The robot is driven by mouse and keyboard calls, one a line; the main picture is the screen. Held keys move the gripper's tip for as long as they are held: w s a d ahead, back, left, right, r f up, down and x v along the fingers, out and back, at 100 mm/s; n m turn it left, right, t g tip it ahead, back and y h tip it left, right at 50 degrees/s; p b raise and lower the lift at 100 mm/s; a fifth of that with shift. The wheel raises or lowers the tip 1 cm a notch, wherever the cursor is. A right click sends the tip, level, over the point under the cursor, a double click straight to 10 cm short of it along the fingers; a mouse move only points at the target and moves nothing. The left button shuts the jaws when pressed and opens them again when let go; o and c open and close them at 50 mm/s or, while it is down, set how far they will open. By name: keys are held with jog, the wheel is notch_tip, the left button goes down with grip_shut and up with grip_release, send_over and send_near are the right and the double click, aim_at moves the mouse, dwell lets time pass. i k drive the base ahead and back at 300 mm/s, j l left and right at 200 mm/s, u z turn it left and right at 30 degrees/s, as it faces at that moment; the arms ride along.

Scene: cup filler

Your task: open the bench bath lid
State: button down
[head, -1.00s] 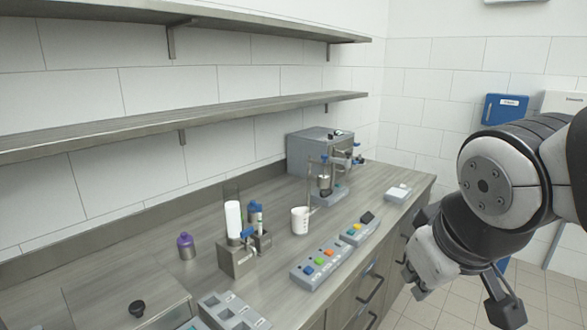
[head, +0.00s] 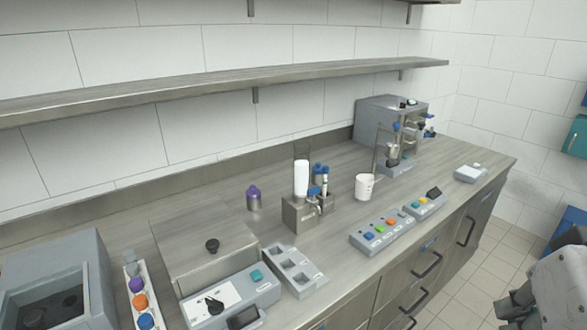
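The bench bath has a flat metal lid (head: 190,232) with a black knob (head: 212,245) on top, at the lower left of the head view. The lid lies flat over the bath and looks closed. A grey control panel (head: 262,294) with a dial, a teal button and a small dark screen is at the bath's front. My gripper (head: 513,308) shows only in part at the lower right corner, in front of the bench and well away from the lid. Its fingers are cut off by the frame edge, so I cannot tell how they stand.
Left of the bath are a rack of coloured caps (head: 138,301) and an open grey box (head: 55,300). To its right are a tray with square wells (head: 296,272), a bottle holder (head: 304,214), a white cup (head: 365,187) and a button panel (head: 382,234). A shelf (head: 220,80) hangs above.

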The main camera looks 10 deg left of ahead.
aim_at(183, 254)
jog(key=u, duration=1.1)
jog(key=i+j+z, duration=0.15)
jog(key=j, duration=0.2)
jog(key=i+j+z, duration=0.2)
jog(key=j, duration=0.15)
